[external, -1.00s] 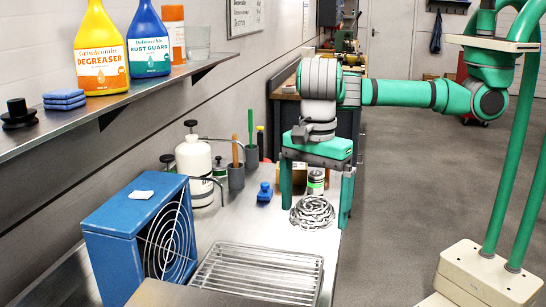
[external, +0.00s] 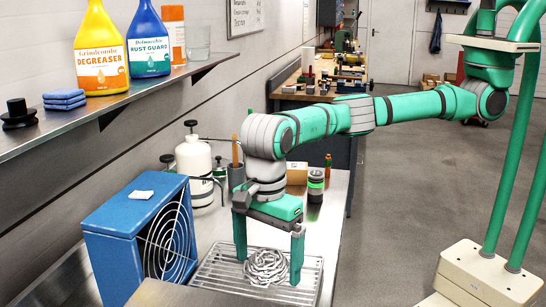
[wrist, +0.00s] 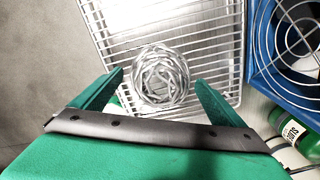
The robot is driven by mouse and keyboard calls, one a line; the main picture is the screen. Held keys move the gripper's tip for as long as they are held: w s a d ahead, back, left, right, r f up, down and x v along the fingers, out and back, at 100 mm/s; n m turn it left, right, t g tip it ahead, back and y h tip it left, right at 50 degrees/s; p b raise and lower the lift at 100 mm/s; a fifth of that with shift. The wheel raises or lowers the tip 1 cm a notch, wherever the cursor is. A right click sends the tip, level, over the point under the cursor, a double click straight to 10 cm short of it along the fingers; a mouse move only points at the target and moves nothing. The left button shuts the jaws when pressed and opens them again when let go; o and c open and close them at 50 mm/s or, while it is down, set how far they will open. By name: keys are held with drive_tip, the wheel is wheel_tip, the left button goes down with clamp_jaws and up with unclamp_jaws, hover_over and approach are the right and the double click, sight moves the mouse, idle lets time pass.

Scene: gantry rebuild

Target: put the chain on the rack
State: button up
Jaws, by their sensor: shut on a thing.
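The chain (external: 266,266) is a coiled heap of grey metal links. It is over the wire rack (external: 214,272), a silver grid on the bench. My gripper (external: 268,271) points down with one green finger on each side of the chain and is shut on it. In the wrist view the chain (wrist: 160,74) sits between the fingertips (wrist: 159,78), with the bars of the rack (wrist: 207,32) behind it. I cannot tell whether the chain rests on the bars or hangs just above them.
A blue box fan (external: 120,240) stands just left of the rack. A white canister (external: 194,165), a cup with a wooden handle (external: 236,176) and a dark green-banded can (external: 315,186) stand behind. A shelf (external: 110,105) with bottles runs along the left wall.

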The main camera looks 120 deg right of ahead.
sight(267, 253)
drive_tip(key=shift+w+f, duration=0.1)
drive_tip(key=shift+f, duration=1.45)
drive_tip(key=shift+f, duration=0.1)
drive_tip(key=o, duration=1.4)
wheel_tip(267, 253, up, 12)
drive_tip(key=shift+r, duration=0.1)
